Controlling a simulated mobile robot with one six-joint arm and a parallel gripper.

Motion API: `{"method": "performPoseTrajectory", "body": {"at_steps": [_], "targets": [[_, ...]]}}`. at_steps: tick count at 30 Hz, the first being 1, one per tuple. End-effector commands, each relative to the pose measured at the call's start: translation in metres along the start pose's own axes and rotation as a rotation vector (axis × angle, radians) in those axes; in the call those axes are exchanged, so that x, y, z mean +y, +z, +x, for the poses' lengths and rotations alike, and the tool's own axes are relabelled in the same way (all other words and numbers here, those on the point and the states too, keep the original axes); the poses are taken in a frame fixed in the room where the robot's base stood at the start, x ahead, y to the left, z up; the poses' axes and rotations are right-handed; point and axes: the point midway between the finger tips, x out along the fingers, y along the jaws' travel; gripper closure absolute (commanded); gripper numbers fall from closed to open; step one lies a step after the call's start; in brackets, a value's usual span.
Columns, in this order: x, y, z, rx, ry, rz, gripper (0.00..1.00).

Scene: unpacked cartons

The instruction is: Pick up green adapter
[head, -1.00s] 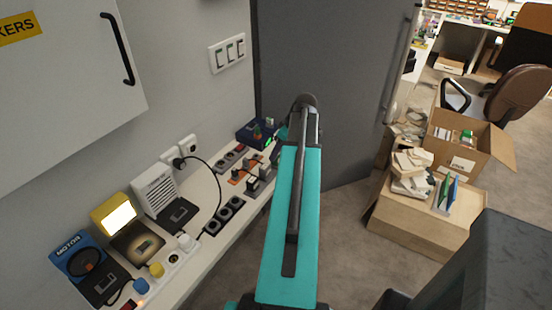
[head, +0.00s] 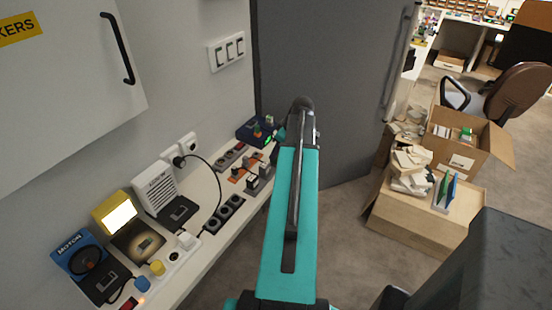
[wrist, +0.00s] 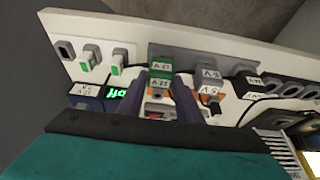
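A green adapter (wrist: 160,72) with white "12 V" labels stands near the middle of the wrist view, on the white shelf. My gripper (wrist: 161,84) reaches toward it with two dark purple fingers, one on each side of the lower part of the adapter. The fingers are apart, and I cannot tell whether they touch it. Orange parts and a grey piece show between the fingers, nearer the camera. In the head view my arm hides the gripper tips and most of this spot.
A dark blue box (wrist: 88,97) with a lit green display is just left of the fingers. Grey adapters (wrist: 210,76) stand close on the right. White plugs with green labels (wrist: 117,66) are at left. Black sockets (head: 222,214) and a cable lie along the shelf.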

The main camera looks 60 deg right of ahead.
Motion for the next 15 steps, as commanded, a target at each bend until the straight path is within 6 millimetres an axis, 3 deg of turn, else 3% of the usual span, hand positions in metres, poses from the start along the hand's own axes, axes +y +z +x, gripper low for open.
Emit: {"method": "performPoseTrajectory", "body": {"at_steps": [1,5,15], "targets": [[0.0,-0.0001,0.0,0.0,0.0,0.0,0.77],[-0.0001,-0.0002,0.0,0.0,0.0,0.0,0.99],[0.0,-0.0009,-0.0009,0.001,0.001,-0.001,1.0]]}}
